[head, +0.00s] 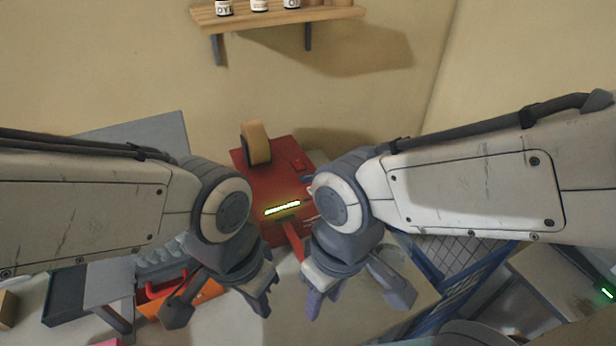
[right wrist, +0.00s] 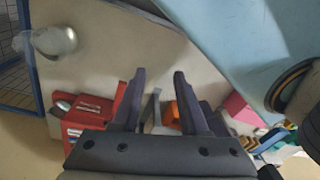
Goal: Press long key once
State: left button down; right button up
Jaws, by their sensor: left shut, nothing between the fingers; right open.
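A red machine (head: 280,187) stands against the back wall, with a tan roll (head: 256,143) on top and a lit green strip (head: 282,208) on its front. A small raised red piece (head: 297,163) shows on its top; I cannot tell whether it is the long key. Red parts, probably of this machine, also show in the right wrist view (right wrist: 88,112). My left gripper (head: 218,308) is shut and empty, in front and left of the machine. My right gripper (head: 355,300) is open and empty, in front and right of it; its fingers also show in the right wrist view (right wrist: 157,88). My forearms hide the machine's sides.
A wooden shelf (head: 277,18) with several bottles hangs on the wall above. A blue wire basket (head: 462,290) stands at the right. An orange and red item (head: 190,291) lies left, beside a grey padded thing (head: 158,258).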

grip_shut()
dwell(1.5)
